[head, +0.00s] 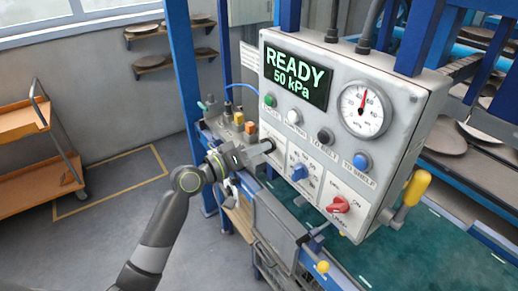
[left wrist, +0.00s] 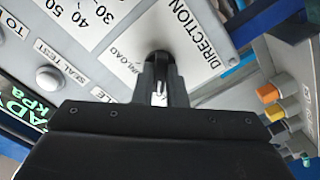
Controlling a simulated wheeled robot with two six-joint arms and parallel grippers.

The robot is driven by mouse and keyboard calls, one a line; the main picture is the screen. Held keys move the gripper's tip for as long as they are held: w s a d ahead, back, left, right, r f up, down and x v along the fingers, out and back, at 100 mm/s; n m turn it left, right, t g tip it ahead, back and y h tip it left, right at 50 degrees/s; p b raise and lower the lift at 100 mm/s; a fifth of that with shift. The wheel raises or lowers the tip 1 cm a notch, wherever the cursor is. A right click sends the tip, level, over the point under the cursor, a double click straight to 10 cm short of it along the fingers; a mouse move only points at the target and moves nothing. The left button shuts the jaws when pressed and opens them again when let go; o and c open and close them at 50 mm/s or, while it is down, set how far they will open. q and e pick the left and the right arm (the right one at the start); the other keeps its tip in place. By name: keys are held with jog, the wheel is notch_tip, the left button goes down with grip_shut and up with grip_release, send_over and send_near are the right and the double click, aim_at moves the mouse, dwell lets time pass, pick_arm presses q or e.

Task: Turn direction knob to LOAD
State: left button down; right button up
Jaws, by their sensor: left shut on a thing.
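The grey control panel (head: 345,90) faces me, with a screen (head: 296,78) reading READY 50 kPa. My left gripper (head: 262,149) is at the panel's lower left and shut on the direction knob. The dark direction knob (left wrist: 159,57) shows between the fingertips (left wrist: 160,82) in the left wrist view. The word DIRECTION is printed beside it, and a label ending in LOAD is on its other side. The fingers cover much of the knob, so I cannot tell which way it points. My right gripper is not in view.
A blue knob (head: 299,172) and a red knob (head: 340,204) sit to the right on the panel. Buttons run above them, with a gauge (head: 362,108) at upper right. A yellow handle (head: 416,187) sticks out at the panel's right side. An orange cart (head: 35,140) stands far left.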

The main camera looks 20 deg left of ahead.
pick_arm(q)
jog(key=c, duration=1.5)
grip_release()
jog(key=shift+o, duration=0.2)
jog(key=shift+s, duration=0.1)
jog(key=b+v, duration=0.5)
jog(key=v, duration=1.2)
jog(key=shift+b, duration=0.3)
jog(key=shift+s+a+f, duration=0.1)
jog(key=shift+a, duration=0.05)
